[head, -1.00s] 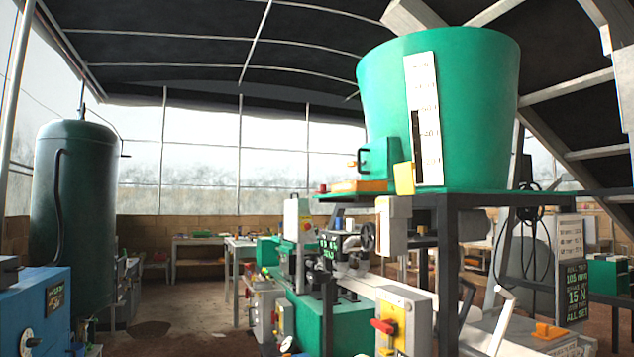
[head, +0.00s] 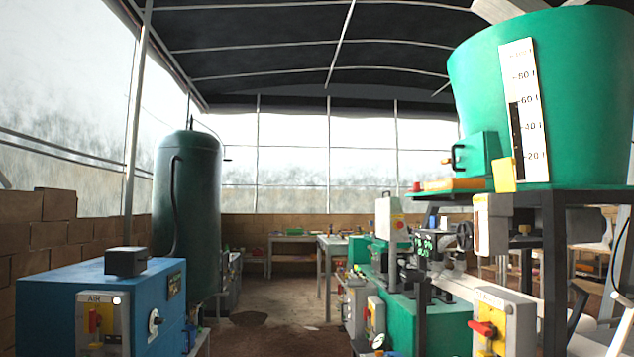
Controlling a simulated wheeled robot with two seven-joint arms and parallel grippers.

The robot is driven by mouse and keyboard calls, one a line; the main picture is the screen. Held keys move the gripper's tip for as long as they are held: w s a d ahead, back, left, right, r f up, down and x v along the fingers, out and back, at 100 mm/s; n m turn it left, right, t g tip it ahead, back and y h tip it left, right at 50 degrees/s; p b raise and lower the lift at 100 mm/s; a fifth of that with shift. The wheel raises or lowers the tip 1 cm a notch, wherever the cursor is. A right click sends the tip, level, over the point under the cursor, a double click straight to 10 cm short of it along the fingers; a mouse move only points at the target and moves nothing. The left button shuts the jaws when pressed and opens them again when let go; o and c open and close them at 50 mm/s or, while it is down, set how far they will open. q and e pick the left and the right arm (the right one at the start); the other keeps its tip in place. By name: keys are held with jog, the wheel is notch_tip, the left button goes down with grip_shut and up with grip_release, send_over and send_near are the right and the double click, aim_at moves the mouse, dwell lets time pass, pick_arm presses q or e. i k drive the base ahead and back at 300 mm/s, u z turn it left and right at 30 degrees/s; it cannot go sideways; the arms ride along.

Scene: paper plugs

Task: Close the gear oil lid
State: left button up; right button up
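I cannot make out a gear oil lid in the head view. A green machine (head: 438,325) stands right of centre, with small dark and grey parts on top and a handwheel (head: 464,236). A large green tub (head: 562,100) with a level scale stands on a dark frame above it. A small green box (head: 475,157) with a black handle is on the tub's side. Neither of my grippers is in view.
A blue cabinet (head: 62,302) with an AIR panel stands at the lower left, before a dark green tank (head: 188,215). A switch box (head: 503,322) is at the lower right. Open brown floor (head: 270,335) runs between, towards tables (head: 290,240) at the back.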

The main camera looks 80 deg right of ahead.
aim_at(502, 169)
jog(key=k, duration=1.1)
jog(key=u, duration=0.45)
jog(key=k, duration=1.65)
jog(key=u, duration=0.05)
jog(key=i, duration=2.5)
jog(key=z, duration=1.3)
